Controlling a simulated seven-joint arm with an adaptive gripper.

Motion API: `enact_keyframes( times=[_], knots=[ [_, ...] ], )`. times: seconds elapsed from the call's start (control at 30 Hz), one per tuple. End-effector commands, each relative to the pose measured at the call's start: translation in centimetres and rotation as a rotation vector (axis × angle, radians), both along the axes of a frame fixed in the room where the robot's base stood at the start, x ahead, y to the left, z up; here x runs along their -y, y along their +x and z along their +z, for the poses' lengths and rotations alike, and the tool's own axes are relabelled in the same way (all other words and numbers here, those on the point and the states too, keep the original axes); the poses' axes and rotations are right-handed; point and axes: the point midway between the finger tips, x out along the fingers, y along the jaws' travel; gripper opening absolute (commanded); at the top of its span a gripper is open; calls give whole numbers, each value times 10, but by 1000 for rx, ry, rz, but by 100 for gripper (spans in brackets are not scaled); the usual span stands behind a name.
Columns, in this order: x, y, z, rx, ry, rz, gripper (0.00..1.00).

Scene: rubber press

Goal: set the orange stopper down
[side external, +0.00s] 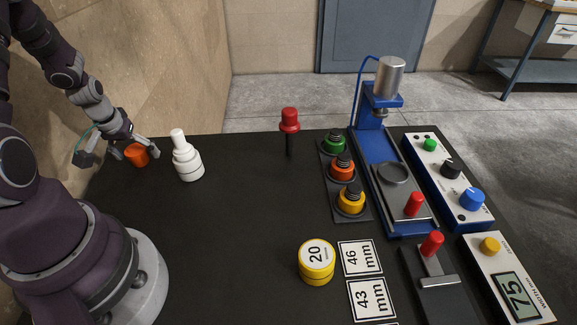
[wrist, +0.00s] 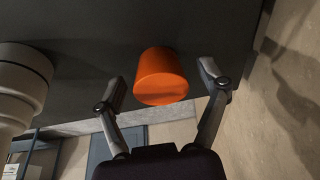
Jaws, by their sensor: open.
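The orange stopper (side external: 136,155) is at the far left of the black table, by its back left edge. It also shows in the wrist view (wrist: 161,76), between and a little beyond the fingers. My gripper (side external: 121,152) is open around the stopper, with one finger on each side. In the wrist view my gripper (wrist: 164,88) shows a gap between each finger and the stopper. The stopper appears to rest on the table, though its underside is hidden.
A white stepped bottle-shaped piece (side external: 186,158) stands just right of the stopper. A red-topped black post (side external: 289,130) stands farther right. A blue press (side external: 385,165), a rack of colored pieces (side external: 326,173) and control boxes (side external: 447,180) fill the right side. The table's middle is clear.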

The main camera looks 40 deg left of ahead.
Motion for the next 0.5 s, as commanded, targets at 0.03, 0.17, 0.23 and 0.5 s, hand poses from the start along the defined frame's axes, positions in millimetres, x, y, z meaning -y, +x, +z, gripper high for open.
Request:
enact_keyframes(
  times=[0.03,0.17,0.23,0.5],
  knots=[
    [0,0,0,0,0,0,74],
    [0,-1,9,1,3,0,74],
    [2,-3,20,3,4,-1,74],
    [15,-15,77,5,8,0,74]
  ],
)
